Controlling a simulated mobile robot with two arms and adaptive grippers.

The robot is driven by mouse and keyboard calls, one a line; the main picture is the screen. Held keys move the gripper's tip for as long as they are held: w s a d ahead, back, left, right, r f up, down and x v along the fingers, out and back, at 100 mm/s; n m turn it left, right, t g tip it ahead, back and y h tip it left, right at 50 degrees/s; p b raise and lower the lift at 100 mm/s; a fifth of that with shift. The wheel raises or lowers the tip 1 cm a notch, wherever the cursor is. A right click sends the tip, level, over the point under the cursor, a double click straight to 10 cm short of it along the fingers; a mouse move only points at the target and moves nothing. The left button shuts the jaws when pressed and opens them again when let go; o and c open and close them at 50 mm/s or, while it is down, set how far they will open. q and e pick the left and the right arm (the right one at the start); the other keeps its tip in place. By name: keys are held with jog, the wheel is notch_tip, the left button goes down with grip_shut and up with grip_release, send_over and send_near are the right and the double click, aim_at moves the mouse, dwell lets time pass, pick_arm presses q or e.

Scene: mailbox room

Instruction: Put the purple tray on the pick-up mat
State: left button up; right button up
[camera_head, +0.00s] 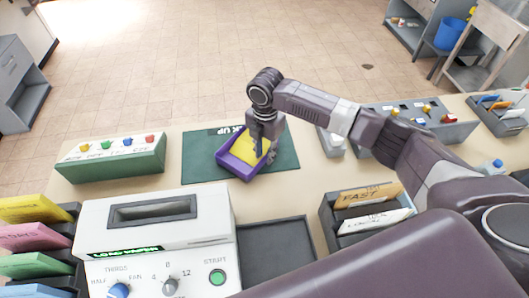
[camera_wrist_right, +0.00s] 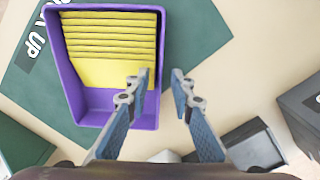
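The purple tray (camera_head: 228,163) is over the dark green pick-up mat (camera_head: 283,165) and holds yellow folded sheets (camera_head: 243,148). The tray is turned at an angle to the mat. In the right wrist view the tray (camera_wrist_right: 68,97) lies left of centre, with the mat (camera_wrist_right: 35,95) showing around part of it. My right gripper (camera_head: 264,153) is at the tray's right side. In the wrist view its fingertips (camera_wrist_right: 163,80) are apart, either side of the tray's right wall, with a gap showing. My left gripper is not in view.
A green box with coloured buttons (camera_head: 112,160) stands left of the mat. A white machine (camera_head: 150,225) and a dark flat tray (camera_head: 276,250) are in front. An envelope holder (camera_head: 368,212) and a grey compartment box (camera_head: 440,130) are at right.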

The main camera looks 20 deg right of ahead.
jog(key=shift+r, duration=0.15)
notch_tip(320, 180, up, 12)
jog(key=b, duration=0.2)
dwell(0.4)
jog(key=shift+s, duration=0.1)
